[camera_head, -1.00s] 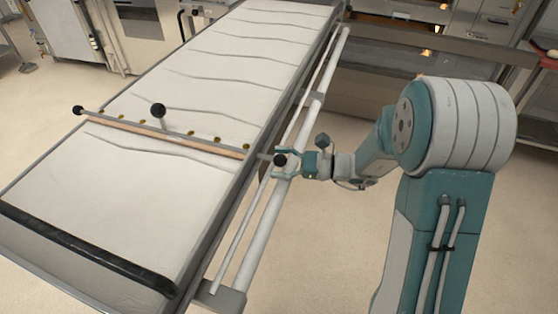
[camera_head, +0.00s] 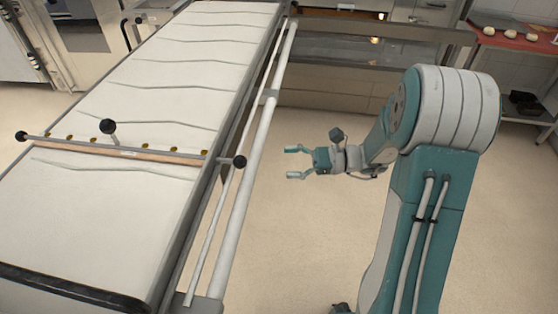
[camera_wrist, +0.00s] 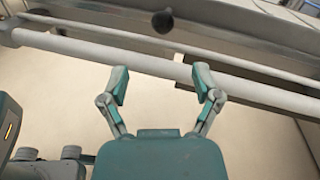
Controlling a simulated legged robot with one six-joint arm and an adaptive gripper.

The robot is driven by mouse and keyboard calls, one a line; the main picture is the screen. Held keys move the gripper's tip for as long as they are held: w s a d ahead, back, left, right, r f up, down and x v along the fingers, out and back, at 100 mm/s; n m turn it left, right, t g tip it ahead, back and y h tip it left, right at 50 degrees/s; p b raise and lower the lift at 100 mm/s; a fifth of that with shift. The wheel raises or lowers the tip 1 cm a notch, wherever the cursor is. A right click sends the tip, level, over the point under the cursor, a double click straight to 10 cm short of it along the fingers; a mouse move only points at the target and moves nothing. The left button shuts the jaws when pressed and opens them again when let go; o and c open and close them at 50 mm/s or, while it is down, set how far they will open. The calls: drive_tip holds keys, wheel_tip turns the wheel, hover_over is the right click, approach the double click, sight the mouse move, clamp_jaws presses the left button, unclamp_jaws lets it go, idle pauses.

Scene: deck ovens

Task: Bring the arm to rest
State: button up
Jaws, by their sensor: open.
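My gripper (camera_head: 291,163) is open and empty, held in the air above the floor to the right of the loader. In the wrist view my gripper (camera_wrist: 160,84) shows its two fingers spread, with nothing between them. The crossbar (camera_head: 130,150) lies across the white loader belt (camera_head: 95,210). Its right end carries a black knob (camera_head: 239,162), to the left of my fingertips and apart from them. A black knob also shows at the top of the wrist view (camera_wrist: 162,20).
A white side rail (camera_head: 252,160) runs along the loader's right edge, between the belt and my gripper. A red tray with dough pieces (camera_head: 515,38) stands on a table at the back right. The floor (camera_head: 300,240) around my gripper is clear.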

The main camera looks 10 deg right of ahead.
idle(0.4)
drive_tip(key=s+a+r+n+g+h, duration=0.2)
drive_tip(key=s+n+h, duration=0.3)
drive_tip(key=s, duration=0.1)
drive_tip(key=s+a+r+n+g+h, duration=0.2)
drive_tip(key=s+n+h, duration=0.2)
drive_tip(key=s, duration=0.3)
drive_tip(key=s+d+r+n+t+h, duration=0.5)
drive_tip(key=d+n+t+h, duration=0.1)
drive_tip(key=n+t+h, duration=0.1)
drive_tip(key=shift+s+d+n+h, duration=0.2)
drive_tip(key=shift+s+n+h, duration=0.15)
drive_tip(key=shift+n+h, duration=0.45)
drive_tip(key=shift+a, duration=0.1)
